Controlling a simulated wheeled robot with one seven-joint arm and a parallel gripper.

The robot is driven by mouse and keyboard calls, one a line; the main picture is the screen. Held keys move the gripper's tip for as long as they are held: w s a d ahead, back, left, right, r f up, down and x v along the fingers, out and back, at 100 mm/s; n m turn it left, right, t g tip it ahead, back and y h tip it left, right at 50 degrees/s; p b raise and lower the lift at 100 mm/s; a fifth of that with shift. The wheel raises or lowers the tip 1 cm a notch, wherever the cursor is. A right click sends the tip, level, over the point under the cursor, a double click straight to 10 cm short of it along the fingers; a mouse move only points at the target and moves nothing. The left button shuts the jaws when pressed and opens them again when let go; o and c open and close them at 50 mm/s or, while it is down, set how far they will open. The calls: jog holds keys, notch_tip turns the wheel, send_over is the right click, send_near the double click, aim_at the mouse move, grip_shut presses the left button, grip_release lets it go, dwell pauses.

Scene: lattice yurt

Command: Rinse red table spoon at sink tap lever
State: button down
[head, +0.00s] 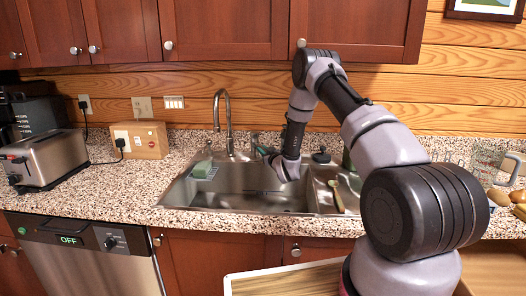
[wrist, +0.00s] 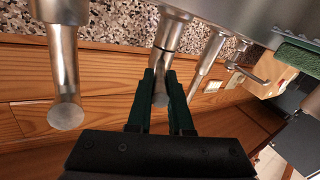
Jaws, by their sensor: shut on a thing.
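My gripper (head: 262,151) reaches over the back of the steel sink (head: 240,187), right of the tall curved tap (head: 229,125). In the wrist view my dark green fingers (wrist: 165,85) are closed around a short steel post that looks like the tap lever (wrist: 166,44). The tap's neck (wrist: 206,67) stands just right of it in that view, which is upside down. I cannot make out a red table spoon in either view. I see no running water.
A green sponge (head: 202,169) sits at the sink's left rim. A long-handled utensil (head: 337,196) lies at the right rim, and a black round item (head: 321,156) stands behind. A toaster (head: 41,159) is far left. Another steel post (wrist: 63,75) stands beside the lever.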

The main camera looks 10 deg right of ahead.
jog(key=shift+r+g, duration=0.5)
jog(key=shift+g, duration=0.1)
jog(key=c, duration=0.8)
grip_release()
jog(key=shift+s, duration=0.1)
jog(key=v, duration=1)
jog(key=shift+s+r, duration=0.1)
jog(key=shift+s, duration=0.25)
